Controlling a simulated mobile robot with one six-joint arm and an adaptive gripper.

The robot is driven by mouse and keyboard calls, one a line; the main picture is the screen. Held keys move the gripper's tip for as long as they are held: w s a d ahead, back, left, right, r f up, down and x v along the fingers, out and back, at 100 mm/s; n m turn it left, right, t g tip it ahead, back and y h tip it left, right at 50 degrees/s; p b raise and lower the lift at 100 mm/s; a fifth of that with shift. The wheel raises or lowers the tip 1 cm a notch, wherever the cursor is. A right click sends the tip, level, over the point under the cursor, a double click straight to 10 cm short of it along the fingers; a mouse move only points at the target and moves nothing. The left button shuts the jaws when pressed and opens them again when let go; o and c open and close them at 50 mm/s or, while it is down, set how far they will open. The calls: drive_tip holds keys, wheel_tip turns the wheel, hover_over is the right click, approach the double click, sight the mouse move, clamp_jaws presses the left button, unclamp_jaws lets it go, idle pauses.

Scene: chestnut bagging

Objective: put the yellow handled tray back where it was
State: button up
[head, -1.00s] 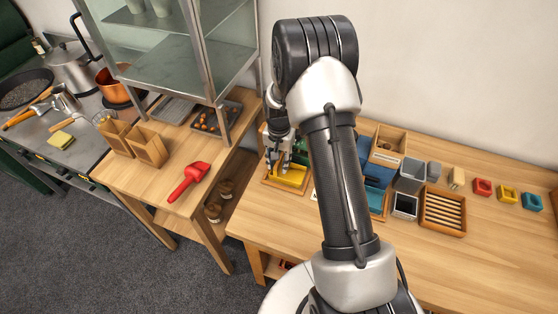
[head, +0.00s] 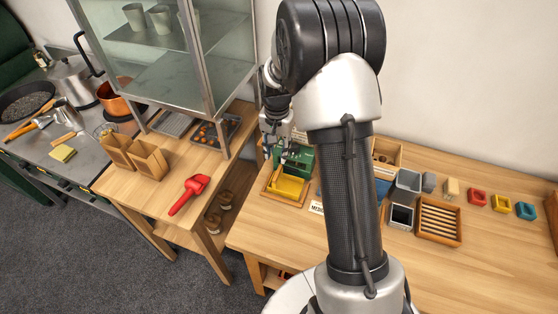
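The yellow handled tray (head: 289,187) lies in a shallow wooden frame (head: 284,202) at the left end of the right-hand table. It appears to sit flat inside the frame. My gripper (head: 276,156) is above the tray's back left part, in front of a green box (head: 298,160). The gripper looks apart from the tray's body. Its fingers are small and dark here, so I cannot tell whether they are open or shut.
My arm hides the table's middle. A red scoop (head: 189,194) lies on the left table beside a glass cabinet (head: 170,50).

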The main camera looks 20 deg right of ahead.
drive_tip(key=s+a+r+n+t, duration=0.1)
drive_tip(key=s+a+r+n, duration=0.15)
drive_tip(key=s+r, duration=0.45)
drive_tip(key=s+a+r+n+t, duration=0.15)
drive_tip(key=s+a+r, duration=0.25)
drive_tip(key=r, duration=0.7)
drive_tip(key=s+a+r+n+t, duration=0.1)
drive_tip(key=s+a+r+n, duration=0.1)
drive_tip(key=s, duration=0.6)
drive_tip(key=s+a+r+n+t, duration=0.1)
drive_tip(key=s+a+r+n, duration=0.1)
drive_tip(key=s, duration=0.7)
drive_tip(key=shift+r+n, duration=0.2)
drive_tip(key=shift+n, duration=0.3)
